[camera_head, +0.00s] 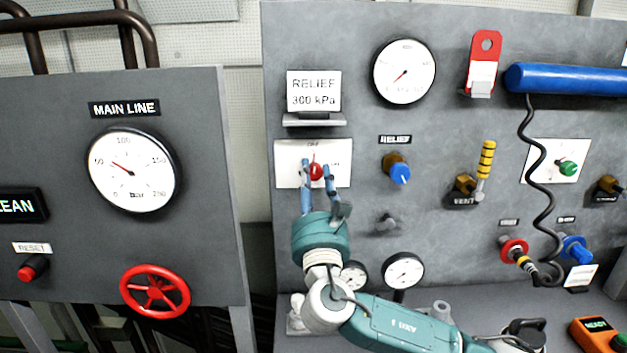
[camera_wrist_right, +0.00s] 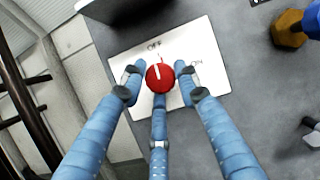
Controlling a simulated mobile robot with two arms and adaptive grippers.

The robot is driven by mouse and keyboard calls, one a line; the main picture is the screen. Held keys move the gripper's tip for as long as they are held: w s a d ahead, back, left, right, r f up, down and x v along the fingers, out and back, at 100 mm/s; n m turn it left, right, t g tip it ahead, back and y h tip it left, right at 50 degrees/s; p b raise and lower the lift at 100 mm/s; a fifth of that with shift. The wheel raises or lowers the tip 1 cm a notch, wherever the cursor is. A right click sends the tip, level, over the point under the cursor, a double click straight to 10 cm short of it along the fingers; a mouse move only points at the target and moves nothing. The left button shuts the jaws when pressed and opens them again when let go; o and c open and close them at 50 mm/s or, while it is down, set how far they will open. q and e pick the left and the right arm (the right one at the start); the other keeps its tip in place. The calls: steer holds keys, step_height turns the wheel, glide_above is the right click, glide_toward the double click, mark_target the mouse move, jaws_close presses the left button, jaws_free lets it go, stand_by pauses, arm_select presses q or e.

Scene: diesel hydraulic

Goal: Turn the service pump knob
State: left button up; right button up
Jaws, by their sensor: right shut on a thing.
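The service pump knob (camera_head: 316,171) is a small red round knob on a white plate (camera_head: 285,164) below the RELIEF sign. In the right wrist view the knob (camera_wrist_right: 160,77) has a white pointer line, turned close to the OFF label; an ON label is at the right. My right gripper (camera_head: 317,176) reaches up to the knob from below. In the wrist view its blue fingers (camera_wrist_right: 157,80) are shut on the knob, with fingertips at its left, right and lower sides. My left gripper is not in view.
The RELIEF 300 kPa sign (camera_head: 314,92) stands on a small ledge (camera_head: 314,120) just above the plate. A blue-tipped relief valve (camera_head: 396,170) is to the right. Gauges (camera_head: 403,271) sit low behind my right arm. A red handwheel (camera_head: 155,291) is on the left panel.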

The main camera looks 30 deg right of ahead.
steer(key=m+h, duration=0.1)
steer(key=m, duration=0.1)
steer(key=shift+m+g+h+b, duration=0.3)
steer(key=shift+b, duration=0.05)
steer(key=m+g+h, duration=0.1)
steer(key=m, duration=0.3)
steer(key=shift+b, duration=0.4)
steer(key=m+g+h, duration=0.1)
steer(key=m+g, duration=0.1)
steer(key=m, duration=0.1)
steer(key=shift+a+r+m, duration=0.1)
steer(key=shift+m, duration=0.3)
steer(key=m+g+h, duration=0.1)
steer(key=m, duration=0.2)
steer(key=shift+w+m+g, duration=0.1)
steer(key=shift+m+g, duration=0.2)
steer(key=shift+g, duration=0.1)
steer(key=m+g, duration=0.2)
steer(key=m, duration=0.3)
steer(key=shift+m+g+p, duration=0.4)
steer(key=shift+m+g, duration=0.2)
steer(key=shift+m, duration=0.8)
steer(key=o, duration=1.1)
